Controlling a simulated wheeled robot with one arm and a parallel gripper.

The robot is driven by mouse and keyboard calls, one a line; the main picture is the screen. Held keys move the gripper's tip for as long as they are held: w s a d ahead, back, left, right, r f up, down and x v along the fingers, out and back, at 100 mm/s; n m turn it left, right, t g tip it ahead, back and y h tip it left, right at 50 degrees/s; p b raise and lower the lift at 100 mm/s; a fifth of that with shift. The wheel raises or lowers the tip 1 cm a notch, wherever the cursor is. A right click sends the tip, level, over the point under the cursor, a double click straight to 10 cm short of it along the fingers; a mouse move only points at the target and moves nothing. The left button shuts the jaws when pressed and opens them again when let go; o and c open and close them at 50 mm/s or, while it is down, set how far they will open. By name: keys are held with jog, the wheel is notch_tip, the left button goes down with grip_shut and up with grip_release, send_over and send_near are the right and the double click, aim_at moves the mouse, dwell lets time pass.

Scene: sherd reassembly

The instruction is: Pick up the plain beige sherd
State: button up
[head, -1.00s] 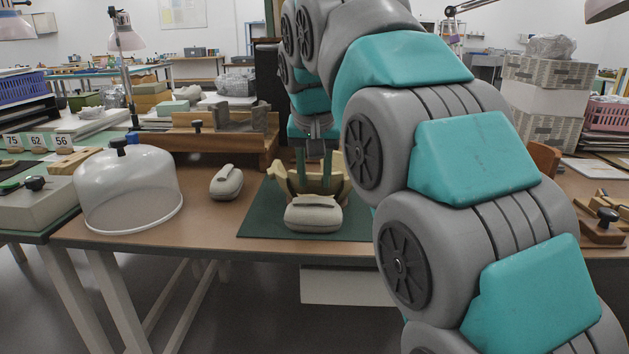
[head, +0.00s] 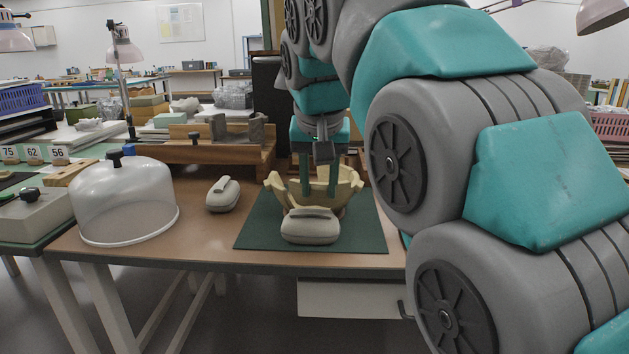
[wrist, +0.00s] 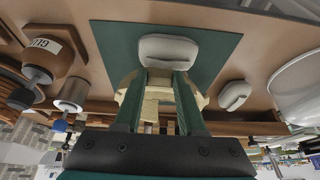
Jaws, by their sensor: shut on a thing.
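My gripper (head: 319,192) points down into a broken, jagged-rimmed cream bowl (head: 275,186) on a green mat (head: 262,236). In the wrist view its two green fingers (wrist: 165,78) are shut on a pale beige piece (wrist: 152,104), which looks like the plain beige sherd. The fingers and the bowl wall partly hide the piece, and I cannot tell whether it touches the bowl. A grey-beige padded block (head: 310,227) lies on the mat in front of the bowl.
A second padded block (head: 223,195) and a clear dome (head: 125,205) stand to the left. A wooden rack (head: 190,150) is behind. In the wrist view a bottle marked GLUE (wrist: 40,58) and a metal-topped container (wrist: 72,93) stand at the left.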

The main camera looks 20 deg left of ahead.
jog(key=s+d+r, duration=0.1)
jog(key=s+d, duration=0.5)
jog(key=s, duration=0.3)
notch_tip(320, 180, up, 4)
jog(key=p, duration=0.6)
send_over(311, 195)
jog(key=w, duration=0.2)
jog(key=shift+w+a, duration=0.15)
jog(key=shift+w, duration=0.05)
jog(key=shift+w+a+f, duration=0.1)
jog(key=shift+w+a, duration=0.3)
jog(key=shift+w, duration=0.1)
jog(key=shift+w+f, duration=0.1)
jog(key=shift+f, duration=0.15)
jog(key=shift+f, duration=0.95)
jog(key=shift+f+b, duration=1.95)
jog(key=shift+f, duration=0.9)
jog(key=shift+f, duration=0.45)
